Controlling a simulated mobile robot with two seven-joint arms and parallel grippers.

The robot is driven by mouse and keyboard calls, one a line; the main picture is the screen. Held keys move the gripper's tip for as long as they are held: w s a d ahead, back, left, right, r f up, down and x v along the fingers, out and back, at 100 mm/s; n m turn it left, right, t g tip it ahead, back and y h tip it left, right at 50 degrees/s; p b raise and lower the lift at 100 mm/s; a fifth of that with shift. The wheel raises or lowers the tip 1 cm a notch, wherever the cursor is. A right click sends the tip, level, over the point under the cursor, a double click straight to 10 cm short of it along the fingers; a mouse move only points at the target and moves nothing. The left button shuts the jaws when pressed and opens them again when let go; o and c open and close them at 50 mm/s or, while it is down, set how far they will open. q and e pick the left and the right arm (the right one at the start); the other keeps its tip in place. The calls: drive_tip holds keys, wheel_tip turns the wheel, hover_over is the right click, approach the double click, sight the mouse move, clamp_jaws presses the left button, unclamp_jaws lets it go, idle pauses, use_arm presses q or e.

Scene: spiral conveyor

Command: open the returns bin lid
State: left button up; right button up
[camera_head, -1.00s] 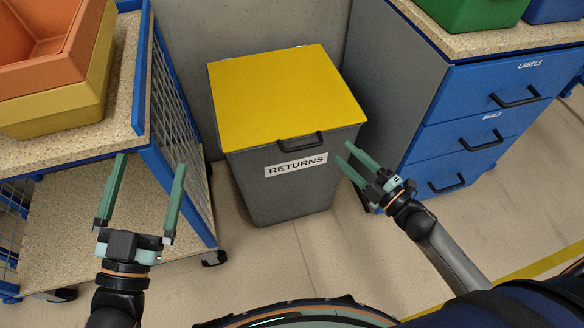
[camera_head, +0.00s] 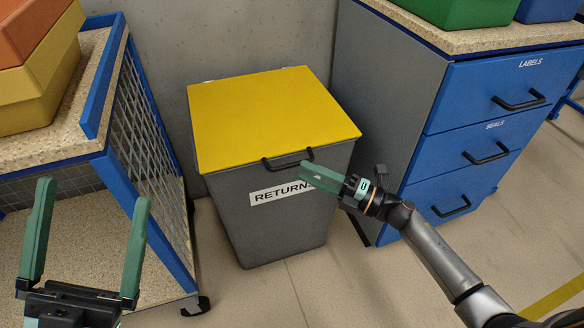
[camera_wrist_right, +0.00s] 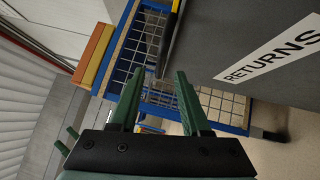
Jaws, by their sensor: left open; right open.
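The grey returns bin (camera_head: 270,225) stands on the floor with its yellow lid (camera_head: 270,115) shut flat. A black handle (camera_head: 287,160) is at the lid's front edge, above the RETURNS label. My right gripper (camera_head: 290,172) is open and empty in front of the bin, just below the handle, and covers part of the label. In the right wrist view the open fingers (camera_wrist_right: 160,74) have the bin's grey front (camera_wrist_right: 235,45) to their right. A dark bar lies beyond the fingertips, apparently the handle; contact cannot be told. My left gripper (camera_head: 93,192) is open and empty at lower left.
A blue-framed mesh cart (camera_head: 150,150) with orange and yellow crates stands left of the bin. A blue drawer cabinet (camera_head: 480,125) stands close on the right, with green and blue boxes on top. A wall is behind the bin. The floor in front is clear.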

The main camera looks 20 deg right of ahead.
sight(292, 164)
drive_tip(key=x, duration=0.5)
drive_tip(key=shift+b, duration=0.35)
drive_tip(key=shift+d, duration=0.1)
clamp_jaws()
drive_tip(key=shift+f, duration=0.1)
idle(0.9)
